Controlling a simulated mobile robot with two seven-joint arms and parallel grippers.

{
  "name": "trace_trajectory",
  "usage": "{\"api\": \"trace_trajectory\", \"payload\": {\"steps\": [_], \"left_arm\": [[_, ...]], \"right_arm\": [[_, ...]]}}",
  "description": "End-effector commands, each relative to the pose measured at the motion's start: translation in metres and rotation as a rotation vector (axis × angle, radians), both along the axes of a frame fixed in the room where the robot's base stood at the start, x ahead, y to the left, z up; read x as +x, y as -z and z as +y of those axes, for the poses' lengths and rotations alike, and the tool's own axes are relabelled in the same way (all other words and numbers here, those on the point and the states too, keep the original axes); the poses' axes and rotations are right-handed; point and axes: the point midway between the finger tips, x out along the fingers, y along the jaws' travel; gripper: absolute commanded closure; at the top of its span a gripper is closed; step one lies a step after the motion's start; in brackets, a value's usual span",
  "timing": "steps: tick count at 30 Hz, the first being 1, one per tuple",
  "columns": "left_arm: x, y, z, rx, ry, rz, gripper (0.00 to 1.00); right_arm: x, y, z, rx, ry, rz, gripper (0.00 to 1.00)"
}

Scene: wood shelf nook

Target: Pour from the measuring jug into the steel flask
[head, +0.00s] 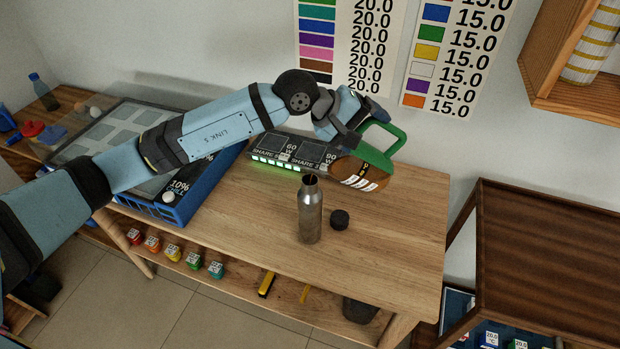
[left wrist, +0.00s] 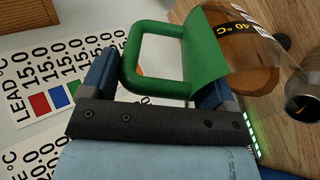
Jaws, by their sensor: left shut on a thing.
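The measuring jug (head: 358,172) has a green handle and band and a clear body with brown liquid in it. My left gripper (head: 366,119) is shut on its green handle (left wrist: 133,62), which shows between the fingers in the left wrist view. The jug appears tilted, behind and to the right of the steel flask (head: 310,212). The flask stands upright and uncapped on the wooden table, and its dark mouth (left wrist: 303,106) shows at the right of the left wrist view. I see no stream between them. My right gripper is not in view.
A black cap (head: 339,219) lies just right of the flask. A dark two-pad unit with green lights (head: 285,165) sits behind the flask, and a blue-framed tray (head: 205,190) is left under my arm. The table front right is clear. A brown shelf stands right.

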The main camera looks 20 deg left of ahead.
Motion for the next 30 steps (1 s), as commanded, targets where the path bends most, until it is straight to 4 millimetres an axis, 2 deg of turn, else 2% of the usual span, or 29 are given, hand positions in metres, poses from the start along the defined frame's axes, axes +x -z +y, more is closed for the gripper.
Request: {"api": "trace_trajectory", "payload": {"steps": [30], "left_arm": [[-0.0053,-0.0099,0.0106,-0.100,0.000,-0.051,0.63]], "right_arm": [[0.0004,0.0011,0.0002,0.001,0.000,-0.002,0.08]]}}
